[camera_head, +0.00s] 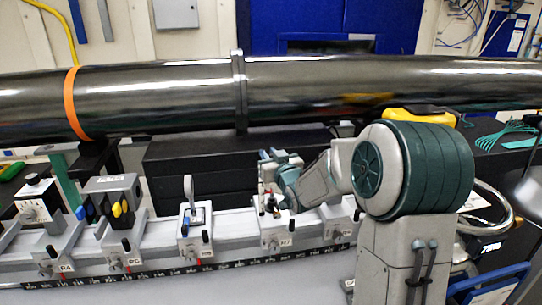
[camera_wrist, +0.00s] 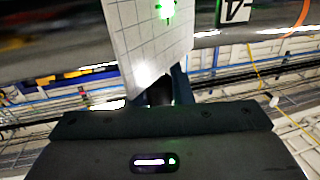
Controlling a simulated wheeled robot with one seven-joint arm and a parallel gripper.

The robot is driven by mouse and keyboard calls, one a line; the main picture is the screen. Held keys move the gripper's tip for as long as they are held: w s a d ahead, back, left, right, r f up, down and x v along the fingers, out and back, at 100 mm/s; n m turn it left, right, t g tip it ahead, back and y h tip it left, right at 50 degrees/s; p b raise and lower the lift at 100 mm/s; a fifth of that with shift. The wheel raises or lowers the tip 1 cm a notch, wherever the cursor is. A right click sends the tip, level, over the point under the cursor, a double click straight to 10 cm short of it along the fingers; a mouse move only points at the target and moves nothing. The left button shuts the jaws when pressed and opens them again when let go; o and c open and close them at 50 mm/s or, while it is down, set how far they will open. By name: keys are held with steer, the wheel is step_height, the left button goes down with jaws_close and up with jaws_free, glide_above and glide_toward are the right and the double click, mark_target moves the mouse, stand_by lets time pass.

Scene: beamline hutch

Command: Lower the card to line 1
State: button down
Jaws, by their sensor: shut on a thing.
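A white card (camera_wrist: 140,45) with thin grid lines stands upright and somewhat tilted in the wrist view. A bright green spot shows near its top, with a white glare lower down. Its upper end is cut off by the frame. My gripper (camera_wrist: 160,92) is shut on the card's lower part; the dark fingers are partly hidden. In the head view my gripper (camera_head: 278,160) is above a carrier on the rail, and I cannot make out the card there. I cannot read a line numbered 1 on the card.
A long grey rail (camera_head: 150,245) with several labelled carriers runs across the front. A mirror-like post mount (camera_head: 190,205) stands left of my gripper. A large dark pipe (camera_head: 330,85) with an orange band (camera_head: 72,103) crosses behind and above. A yellow object (camera_head: 418,115) lies behind my arm.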

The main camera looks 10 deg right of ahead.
step_height(320, 180, down, 3)
steer(key=b, duration=0.3)
steer(key=shift+f+b, duration=0.1)
steer(key=shift+b, duration=0.3)
steer(key=c, duration=1.3)
jaws_free()
steer(key=shift+s, duration=0.15)
steer(key=s+d+b, duration=0.2)
steer(key=s, duration=1.1)
steer(key=shift+s+d, duration=0.15)
steer(key=shift+d, duration=0.2)
